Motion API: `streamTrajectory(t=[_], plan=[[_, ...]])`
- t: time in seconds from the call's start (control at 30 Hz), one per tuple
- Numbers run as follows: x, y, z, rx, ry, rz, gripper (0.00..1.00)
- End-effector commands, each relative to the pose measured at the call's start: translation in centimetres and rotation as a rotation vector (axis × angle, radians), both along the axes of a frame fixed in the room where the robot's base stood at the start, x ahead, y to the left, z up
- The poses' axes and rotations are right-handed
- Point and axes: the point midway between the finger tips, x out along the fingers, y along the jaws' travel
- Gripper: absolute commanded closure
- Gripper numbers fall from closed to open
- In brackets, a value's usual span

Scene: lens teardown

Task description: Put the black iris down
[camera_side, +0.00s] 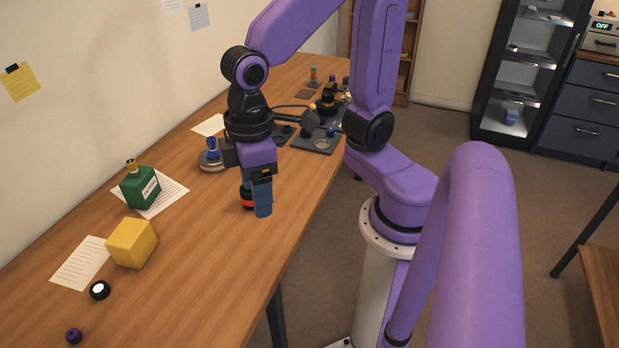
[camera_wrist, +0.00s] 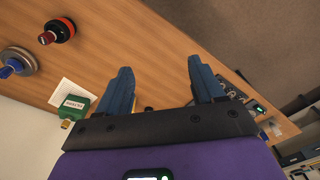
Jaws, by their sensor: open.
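My gripper (camera_side: 262,208) hangs above the wooden table near its right edge, its blue fingers pointing down. In the wrist view my gripper (camera_wrist: 162,75) has its two blue fingers spread wide, with nothing held between them. A black round part with a red band (camera_side: 246,198) is partly hidden behind the fingers in the side view. It also shows in the wrist view (camera_wrist: 60,30), off to the side of the fingers, with a red knob. A small black ring with a white centre (camera_side: 99,290) lies on the near table. I cannot tell which black part is the iris.
A yellow block (camera_side: 132,243), a green bottle (camera_side: 140,188) on paper and a small purple ring (camera_side: 74,336) are on the near-left table. A blue-topped part on a grey disc (camera_side: 211,158) is behind my gripper. Dark trays (camera_side: 318,143) with small parts are farther back.

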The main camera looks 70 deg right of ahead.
Motion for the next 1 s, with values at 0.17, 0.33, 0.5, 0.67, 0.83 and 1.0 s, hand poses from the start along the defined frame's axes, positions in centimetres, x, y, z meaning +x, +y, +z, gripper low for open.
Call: streamTrajectory(t=[0.17, 0.33, 0.5, 0.67, 0.83, 1.0], plan=[[-4.9, -4.4, -0.7, 0.003, -0.006, 0.2, 0.32], [-7.0, -6.4, -1.2, 0.002, -0.008, 0.299, 0.32], [-7.4, -6.7, -1.3, 0.001, -0.007, 0.32, 0.32], [-7.4, -6.7, -1.3, 0.001, -0.007, 0.318, 0.32], [-7.3, -6.7, -1.3, 0.001, -0.007, 0.317, 0.32], [-7.3, -6.7, -1.3, 0.001, -0.007, 0.317, 0.32]])
